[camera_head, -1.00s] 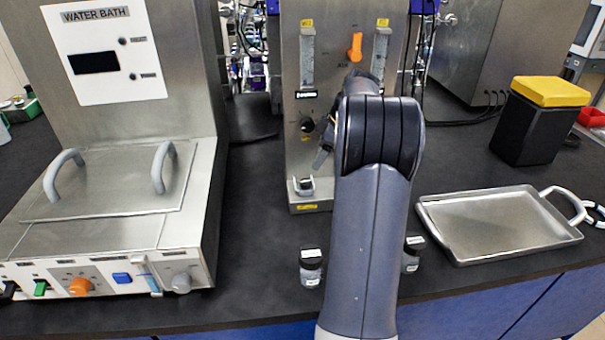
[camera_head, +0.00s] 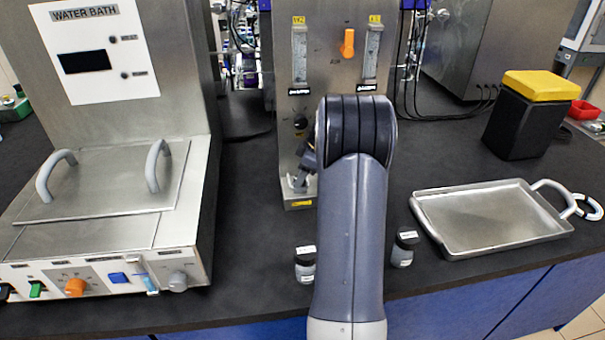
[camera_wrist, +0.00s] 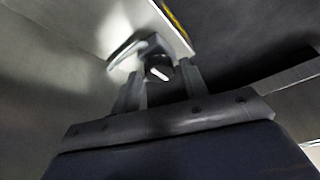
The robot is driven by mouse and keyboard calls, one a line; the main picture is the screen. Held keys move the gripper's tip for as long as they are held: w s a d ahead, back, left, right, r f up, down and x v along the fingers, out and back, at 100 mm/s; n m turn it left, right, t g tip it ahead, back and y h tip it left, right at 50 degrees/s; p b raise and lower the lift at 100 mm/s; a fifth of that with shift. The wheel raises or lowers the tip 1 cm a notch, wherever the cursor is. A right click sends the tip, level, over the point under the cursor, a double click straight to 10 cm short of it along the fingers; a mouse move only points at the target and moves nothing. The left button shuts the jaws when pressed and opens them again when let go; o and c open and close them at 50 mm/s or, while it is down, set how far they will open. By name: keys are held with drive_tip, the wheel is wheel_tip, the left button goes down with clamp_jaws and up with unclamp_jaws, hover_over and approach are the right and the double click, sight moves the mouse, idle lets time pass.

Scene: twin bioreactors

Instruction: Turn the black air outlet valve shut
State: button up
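A black knob with a white pointer mark (camera_wrist: 158,70) shows in the wrist view, close beyond my fingertips and roughly between them, beside a pale metal fitting (camera_wrist: 128,50). My gripper (camera_wrist: 161,85) has its fingers apart; contact with the knob cannot be told. In the head view my gripper (camera_head: 301,180) is at the lower front of the steel panel (camera_head: 330,106), just above its yellow label (camera_head: 298,203). The fitting there is mostly hidden by my gripper. Another black knob (camera_head: 300,122) sits higher on the panel.
An orange knob (camera_head: 348,43) is between two flow gauges. The water bath (camera_head: 100,220) stands left. Two small jars (camera_head: 306,265) (camera_head: 404,250) stand near the front edge. A metal tray (camera_head: 490,243) and a black bin with yellow lid (camera_head: 518,120) are right.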

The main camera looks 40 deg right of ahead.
drive_tip(key=c, duration=0.8)
drive_tip(key=shift+o, duration=0.2)
drive_tip(key=shift+m, duration=0.3)
drive_tip(key=shift+m+t+h+b, duration=0.3)
drive_tip(key=shift+m+h+b, duration=0.1)
drive_tip(key=shift+m+b, duration=0.5)
drive_tip(key=m+h+b, duration=0.1)
drive_tip(key=m, duration=0.2)
drive_tip(key=shift+s+a, duration=0.1)
drive_tip(key=shift+a, duration=0.1)
drive_tip(key=m+h, duration=0.1)
drive_tip(key=m, duration=0.3)
drive_tip(key=m+h, duration=0.1)
drive_tip(key=m, duration=0.1)
drive_tip(key=shift+a+r+m+h, duration=0.1)
drive_tip(key=shift+a+m+h, duration=0.2)
drive_tip(key=shift+m, duration=0.1)
drive_tip(key=m+h, duration=0.1)
drive_tip(key=m, duration=0.1)
drive_tip(key=m+h, duration=0.1)
drive_tip(key=m, duration=0.2)
drive_tip(key=shift+m+g, duration=0.3)
drive_tip(key=shift+g, duration=0.1)
drive_tip(key=o, duration=1)
drive_tip(key=shift+a, duration=0.1)
drive_tip(key=shift+c, duration=0.2)
